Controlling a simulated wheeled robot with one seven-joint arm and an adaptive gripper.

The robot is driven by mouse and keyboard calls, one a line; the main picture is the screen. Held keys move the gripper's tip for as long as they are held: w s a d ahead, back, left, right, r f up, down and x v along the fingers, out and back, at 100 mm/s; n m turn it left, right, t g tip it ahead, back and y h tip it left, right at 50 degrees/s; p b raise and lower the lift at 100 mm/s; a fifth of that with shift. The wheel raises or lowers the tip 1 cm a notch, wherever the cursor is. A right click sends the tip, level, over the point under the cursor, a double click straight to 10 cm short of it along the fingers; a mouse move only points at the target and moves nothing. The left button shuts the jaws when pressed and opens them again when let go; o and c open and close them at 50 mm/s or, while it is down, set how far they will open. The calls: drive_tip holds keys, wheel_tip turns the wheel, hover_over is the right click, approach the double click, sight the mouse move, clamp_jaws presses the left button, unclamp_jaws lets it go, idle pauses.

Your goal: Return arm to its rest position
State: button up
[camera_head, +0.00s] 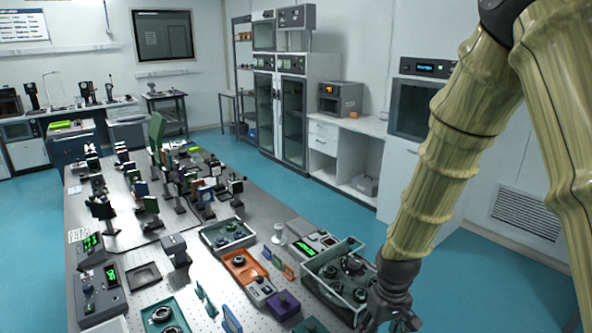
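My arm, in a yellowish ribbed cover, comes down from the top right of the head view. My gripper (392,318) is at the bottom edge, just right of the front right corner of the optical table (88,212). It is dark, partly cut off by the frame edge, and its fingers are too small to tell open from shut. It is close to a grey-green tray (318,283) holding several dark round parts. I cannot tell whether it touches the tray. I see nothing clearly held.
The table carries many optic mounts, an orange tray (240,266), a purple box (283,305) and a control box with green display (100,285). Tall cabinets (292,110) and a white counter (352,122) stand behind. Teal floor (480,270) is clear right of the table.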

drive_tip(key=s+f+b, duration=0.1)
drive_tip(key=s+f, duration=0.4)
drive_tip(key=f, duration=0.3)
drive_tip(key=s+d+f+m+b, duration=0.1)
drive_tip(key=s+f, duration=0.4)
drive_tip(key=f, duration=0.3)
drive_tip(key=s+f+b, duration=0.1)
drive_tip(key=s+f, duration=0.3)
drive_tip(key=f, duration=0.4)
drive_tip(key=s+d+f+b, duration=0.1)
drive_tip(key=s+f, duration=0.3)
drive_tip(key=s, duration=0.3)
drive_tip(key=s+f+m+b, duration=0.1)
drive_tip(key=s+f, duration=0.4)
drive_tip(key=s, duration=0.2)
drive_tip(key=shift+d+f, duration=0.25)
drive_tip(key=shift+d, duration=0.15)
drive_tip(key=shift+c, duration=0.2)
